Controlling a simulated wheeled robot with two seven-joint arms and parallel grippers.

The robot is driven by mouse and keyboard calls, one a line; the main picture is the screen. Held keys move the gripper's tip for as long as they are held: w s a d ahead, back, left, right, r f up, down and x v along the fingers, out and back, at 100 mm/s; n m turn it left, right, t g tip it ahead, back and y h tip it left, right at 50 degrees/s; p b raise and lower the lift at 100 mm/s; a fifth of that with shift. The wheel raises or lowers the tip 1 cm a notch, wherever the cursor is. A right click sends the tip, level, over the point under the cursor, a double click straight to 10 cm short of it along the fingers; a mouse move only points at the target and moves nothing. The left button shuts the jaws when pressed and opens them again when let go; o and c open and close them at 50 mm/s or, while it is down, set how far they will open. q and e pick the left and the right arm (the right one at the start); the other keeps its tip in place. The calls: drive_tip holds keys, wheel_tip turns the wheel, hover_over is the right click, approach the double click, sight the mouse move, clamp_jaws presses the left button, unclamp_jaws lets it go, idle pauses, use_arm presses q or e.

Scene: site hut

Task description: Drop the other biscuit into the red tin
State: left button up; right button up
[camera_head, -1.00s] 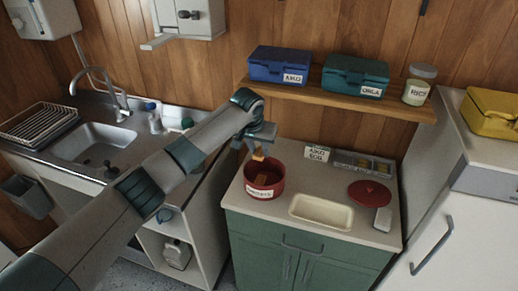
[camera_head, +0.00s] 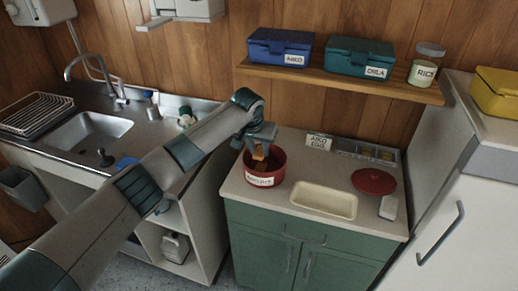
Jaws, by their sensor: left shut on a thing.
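The red tin (camera_head: 266,178) stands open on the counter above the green cabinet, with a white label on its front. My left gripper (camera_head: 261,149) is right over the tin's mouth, pointing down. It is shut on a brown biscuit (camera_head: 260,154), whose lower part is at about the tin's rim level. Another brown biscuit lies inside the tin, mostly hidden now. The tin's round red lid (camera_head: 374,181) lies flat on the counter at the right. My right gripper is not in view.
A cream tray (camera_head: 323,200) sits right of the tin. Behind it are a small sign (camera_head: 319,141) and a grey sectioned holder (camera_head: 366,151). A shelf (camera_head: 340,82) above bears a blue box (camera_head: 280,47), a teal box (camera_head: 359,57) and a rice jar (camera_head: 427,64).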

use_arm(q)
drive_tip(key=o, duration=1.1)
drive_tip(key=shift+v, duration=0.75)
drive_tip(key=b+v, duration=0.4)
drive_tip(key=v, duration=1.2)
